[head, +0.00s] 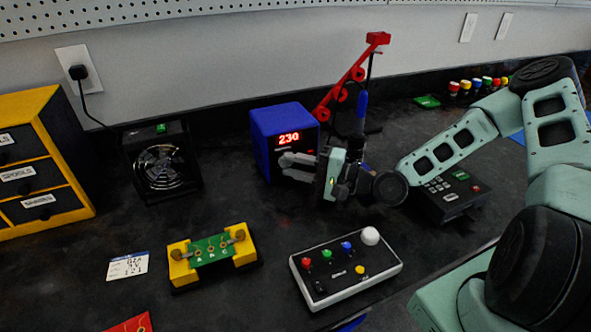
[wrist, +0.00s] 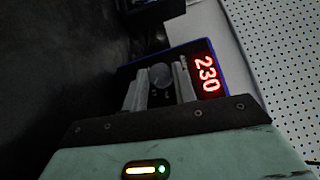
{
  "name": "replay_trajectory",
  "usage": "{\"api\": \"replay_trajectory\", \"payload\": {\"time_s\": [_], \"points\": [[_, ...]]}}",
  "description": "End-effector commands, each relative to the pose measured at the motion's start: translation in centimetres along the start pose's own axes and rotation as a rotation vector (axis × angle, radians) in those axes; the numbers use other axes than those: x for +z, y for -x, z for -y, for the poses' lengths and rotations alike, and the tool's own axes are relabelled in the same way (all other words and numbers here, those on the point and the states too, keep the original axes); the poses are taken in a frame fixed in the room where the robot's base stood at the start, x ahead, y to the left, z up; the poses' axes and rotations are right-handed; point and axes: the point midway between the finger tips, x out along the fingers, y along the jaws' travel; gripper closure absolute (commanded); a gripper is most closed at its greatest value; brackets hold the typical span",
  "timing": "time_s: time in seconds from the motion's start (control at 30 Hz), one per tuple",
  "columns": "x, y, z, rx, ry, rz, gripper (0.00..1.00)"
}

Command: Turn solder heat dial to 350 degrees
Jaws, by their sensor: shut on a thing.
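My gripper (head: 285,160) is at the station's front. In the wrist view its two grey fingers (wrist: 157,87) stand on either side of the dial and are shut on it.
A red spool stand and a soldering iron (head: 361,105) rise just behind my gripper. A black fan (head: 162,165) stands left of the station. A yellow board holder (head: 213,257) and a white-edged button box (head: 345,268) lie in front. A dark keypad device (head: 452,193) sits right, under my arm.

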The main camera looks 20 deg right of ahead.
Motion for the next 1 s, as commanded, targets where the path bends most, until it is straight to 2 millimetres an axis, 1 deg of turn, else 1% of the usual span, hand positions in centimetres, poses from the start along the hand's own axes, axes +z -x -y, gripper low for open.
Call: {"api": "replay_trajectory", "payload": {"time_s": [0.03, 0.3, 0.77, 0.8, 0.83, 1.0], "points": [[-0.2, 0.0, -0.27, -0.019, -0.014, -0.003, 0.96], [-0.18, -0.02, -0.21, -0.071, -0.064, 0.003, 0.96], [-0.15, -0.03, -0.14, -0.079, -0.072, 0.004, 0.96], [-0.15, -0.03, -0.14, -0.079, -0.072, 0.004, 0.67], [-0.15, -0.03, -0.15, -0.079, -0.072, 0.004, 0.64], [-0.09, -0.03, -0.16, -0.078, -0.072, 0.005, 0.64]]}}
